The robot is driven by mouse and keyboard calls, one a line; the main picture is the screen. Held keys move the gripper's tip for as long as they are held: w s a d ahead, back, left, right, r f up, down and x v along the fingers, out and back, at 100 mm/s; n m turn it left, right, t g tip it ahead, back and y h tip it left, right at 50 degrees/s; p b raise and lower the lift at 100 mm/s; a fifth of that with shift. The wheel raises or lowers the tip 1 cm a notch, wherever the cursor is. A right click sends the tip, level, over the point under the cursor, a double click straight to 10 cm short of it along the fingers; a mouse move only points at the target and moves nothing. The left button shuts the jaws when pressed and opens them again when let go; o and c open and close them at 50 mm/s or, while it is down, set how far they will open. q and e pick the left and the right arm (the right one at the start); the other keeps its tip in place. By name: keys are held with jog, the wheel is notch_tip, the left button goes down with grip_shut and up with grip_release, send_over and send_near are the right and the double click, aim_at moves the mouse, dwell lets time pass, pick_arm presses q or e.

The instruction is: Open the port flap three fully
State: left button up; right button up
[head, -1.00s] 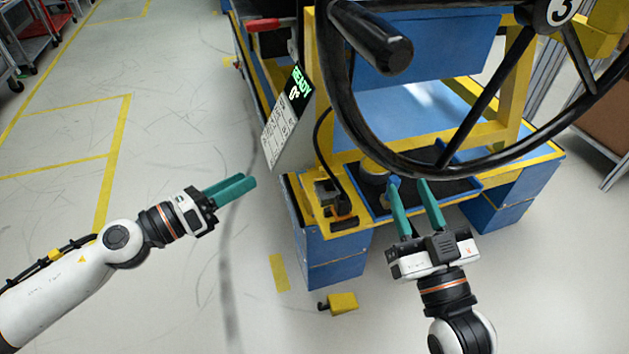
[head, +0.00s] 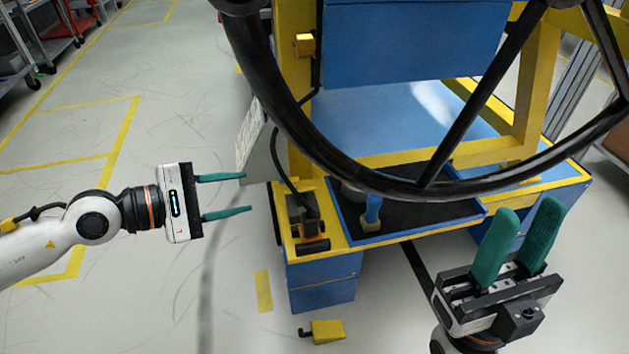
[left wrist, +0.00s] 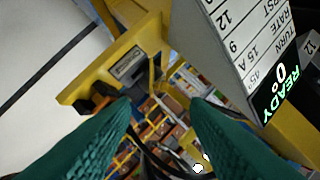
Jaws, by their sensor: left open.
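I cannot make out port flap three in either current view. The yellow and blue dashboard module (head: 530,90) stands in front of me, with a black steering wheel (head: 300,140) across its upper part. My left gripper (head: 247,193) is open and empty, left of the module, its fingertips just short of a thin grey-white panel (head: 262,150). My right gripper (head: 530,210) is open and empty at lower right, in front of the module.
A black tray (head: 430,215) with a blue-handled item (head: 373,208) sits on the module's ledge, beside a small dark device (head: 303,215). The floor left is free; carts (head: 25,45) stand far left.

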aim_at(293, 180)
pick_arm(q)
jog(key=x, duration=1.1)
jog(key=shift+w+d+f+b, duration=0.1)
jog(key=shift+w+d+b, duration=0.1)
jog(key=shift+b, duration=0.15)
jog(key=shift+c, duration=0.3)
jog(key=c, duration=0.8)
jog(key=shift+w+a+r+n+g+p, duration=0.2)
jog(key=shift+w+n+g+p, duration=0.1)
jog(key=shift+n+p, duration=0.1)
jog(key=shift+c, duration=0.2)
jog(key=o, duration=0.9)
jog(key=shift+s+d, duration=0.1)
